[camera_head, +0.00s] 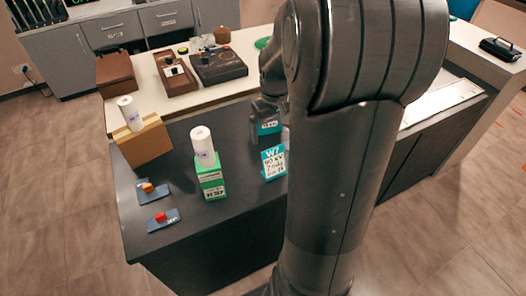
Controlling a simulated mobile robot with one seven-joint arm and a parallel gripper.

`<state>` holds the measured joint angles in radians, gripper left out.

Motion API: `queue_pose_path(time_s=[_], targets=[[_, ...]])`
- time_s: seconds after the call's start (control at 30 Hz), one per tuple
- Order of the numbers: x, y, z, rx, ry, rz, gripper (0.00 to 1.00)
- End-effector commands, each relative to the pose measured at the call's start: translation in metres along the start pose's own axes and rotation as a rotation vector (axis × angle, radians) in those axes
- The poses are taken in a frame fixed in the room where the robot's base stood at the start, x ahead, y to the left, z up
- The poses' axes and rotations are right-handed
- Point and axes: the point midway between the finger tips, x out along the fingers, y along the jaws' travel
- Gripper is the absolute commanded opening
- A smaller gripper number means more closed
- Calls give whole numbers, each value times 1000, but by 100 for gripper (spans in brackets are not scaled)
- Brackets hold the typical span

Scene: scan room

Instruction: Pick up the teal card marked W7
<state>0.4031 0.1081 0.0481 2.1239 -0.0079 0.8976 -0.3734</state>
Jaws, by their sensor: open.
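The teal card marked W7 (273,162) stands on the dark counter, left of my arm, with its white written panel facing the camera. Part of its right side is close to my arm's outline. A second teal card (268,127) with a white panel stands farther back; its marking is too small to read. My gripper (266,112) is open, at the second teal card and behind the W7 card, apart from W7. My arm hides part of the gripper, and I cannot tell whether it touches the second card.
A green box (211,183) with a white roll (203,146) on top stands left of W7. A cardboard box (144,142) bears another white roll (130,113). Blue plates with an orange piece (147,187) and a red piece (160,217) lie at the front left.

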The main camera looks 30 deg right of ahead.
Motion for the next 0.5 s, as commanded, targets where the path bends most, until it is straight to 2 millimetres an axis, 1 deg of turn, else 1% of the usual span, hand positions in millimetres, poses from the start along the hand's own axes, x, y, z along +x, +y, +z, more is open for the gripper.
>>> queue_pose_path(time_s=[0.1,0.17,0.4,0.5], targets=[[9,6,-2,-1,-12,-6,96],[16,6,-2,-2,-14,-7,96],[53,5,-1,-1,-15,-7,96],[61,5,-1,-1,-13,-6,96]])
